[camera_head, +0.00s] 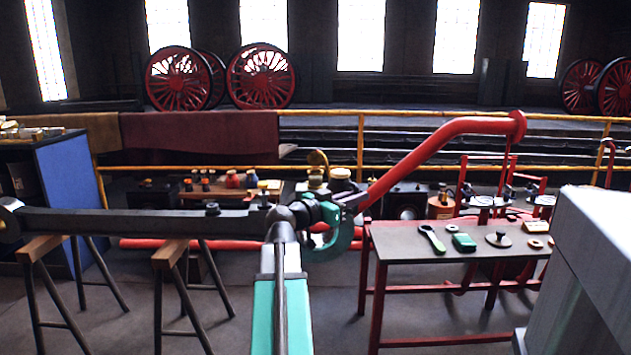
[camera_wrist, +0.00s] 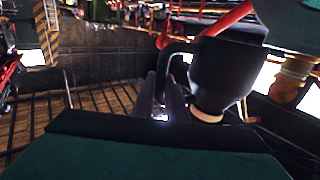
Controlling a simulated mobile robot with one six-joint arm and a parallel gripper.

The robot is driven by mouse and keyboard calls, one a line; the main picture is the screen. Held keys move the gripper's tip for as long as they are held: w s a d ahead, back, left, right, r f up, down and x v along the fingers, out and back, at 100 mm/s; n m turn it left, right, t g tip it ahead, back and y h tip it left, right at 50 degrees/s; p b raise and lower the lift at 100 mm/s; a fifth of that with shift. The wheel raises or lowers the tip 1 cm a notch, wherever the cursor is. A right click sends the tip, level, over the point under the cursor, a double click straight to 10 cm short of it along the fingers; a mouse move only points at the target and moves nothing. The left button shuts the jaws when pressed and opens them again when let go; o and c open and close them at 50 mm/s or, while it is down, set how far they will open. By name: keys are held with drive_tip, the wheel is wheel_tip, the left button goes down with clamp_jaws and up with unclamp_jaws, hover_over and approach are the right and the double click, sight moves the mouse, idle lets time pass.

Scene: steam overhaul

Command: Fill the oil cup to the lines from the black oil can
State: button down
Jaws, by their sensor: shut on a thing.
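The black oil can (camera_wrist: 226,72) fills the upper middle of the wrist view, with its curved handle (camera_wrist: 174,50) on the left and a pale tan round part at its lower end. My gripper (camera_wrist: 161,103) is shut on the handle, its grey fingers either side of it. In the head view my teal wrist is near the centre, and the can cannot be told apart from the dark parts there. A tan, cup-like thing (camera_wrist: 290,78) stands to the right of the can in the wrist view; I cannot tell whether it is the oil cup. No fill lines can be made out.
A long dark rod (camera_head: 120,221) lies across wooden trestles (camera_head: 172,252) at left. A red-legged table (camera_head: 400,246) at right holds small tools. A red pipe (camera_head: 440,150) slopes down toward my wrist. A yellow railing (camera_head: 360,135) runs behind.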

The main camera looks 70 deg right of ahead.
drive_tip(key=a, duration=0.1)
drive_tip(key=s+a+r, duration=0.1)
drive_tip(key=shift+s+a, duration=0.2)
drive_tip(key=shift+a, duration=0.15)
idle(0.4)
drive_tip(key=shift+w+f, duration=0.1)
drive_tip(key=shift+f, duration=0.05)
